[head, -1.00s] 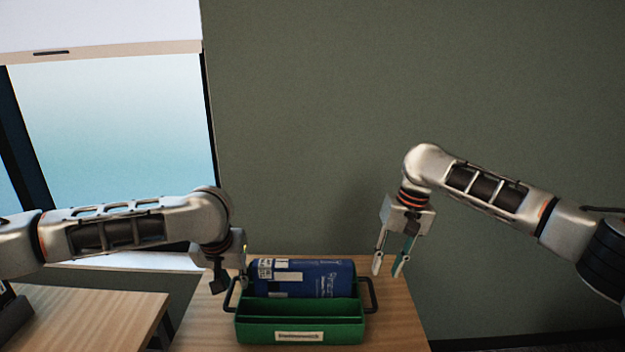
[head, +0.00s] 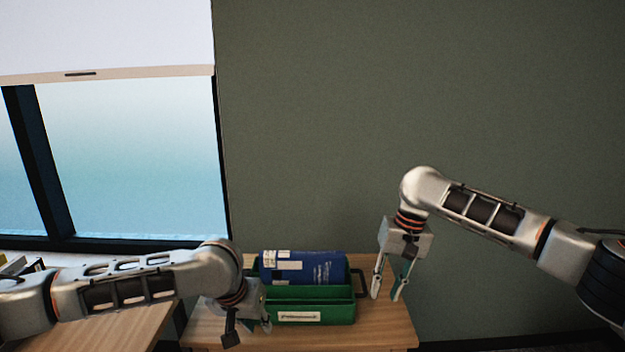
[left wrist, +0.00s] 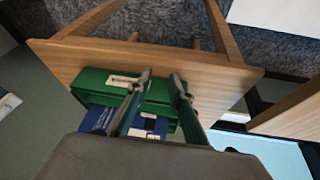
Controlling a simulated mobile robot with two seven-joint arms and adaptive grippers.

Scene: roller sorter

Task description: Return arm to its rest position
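My left gripper (head: 249,333) is open and empty in front of the left end of the green tray (head: 338,313). In the left wrist view, its two fingers (left wrist: 161,76) stand apart with the tray (left wrist: 93,80) beyond them. A blue printed package (head: 318,268) lies in the tray's rear part and also shows in the left wrist view (left wrist: 97,119). The tray's left handle is hidden behind my left gripper. My right gripper (head: 386,297) is open and empty, hanging fingers down just right of the tray in the picture.
The tray stands on a wooden table (head: 385,332). Another wooden table (head: 120,325) is at the left, with a gap between them. A window (head: 130,160) and a dark green wall (head: 420,90) are behind. The space above the tray is clear.

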